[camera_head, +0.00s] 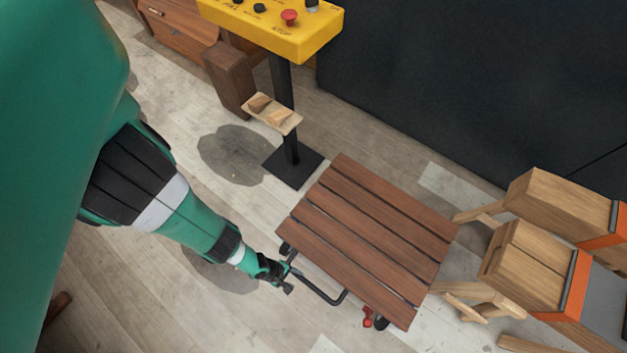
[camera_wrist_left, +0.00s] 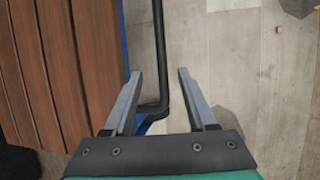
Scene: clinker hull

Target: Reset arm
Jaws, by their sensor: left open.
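My left gripper (camera_head: 289,275) is at the left corner of a slatted brown wooden cart (camera_head: 365,240), beside its black handle bar (camera_head: 325,297). In the left wrist view, the same gripper (camera_wrist_left: 159,74) has its two grey fingers spread apart. The black handle bar (camera_wrist_left: 160,45) runs between and beyond them, with a gap on both sides. I cannot tell how deep the bar sits between the fingers. The cart's slats (camera_wrist_left: 85,65) fill the left of that view. My right gripper is not in view.
A yellow control box (camera_head: 270,30) with a red button stands on a black post behind the cart. Wooden trestle-like pieces (camera_head: 530,265) stand to the right, and a dark wall (camera_head: 480,90) is behind. Plank floor (camera_head: 150,290) lies open at the lower left.

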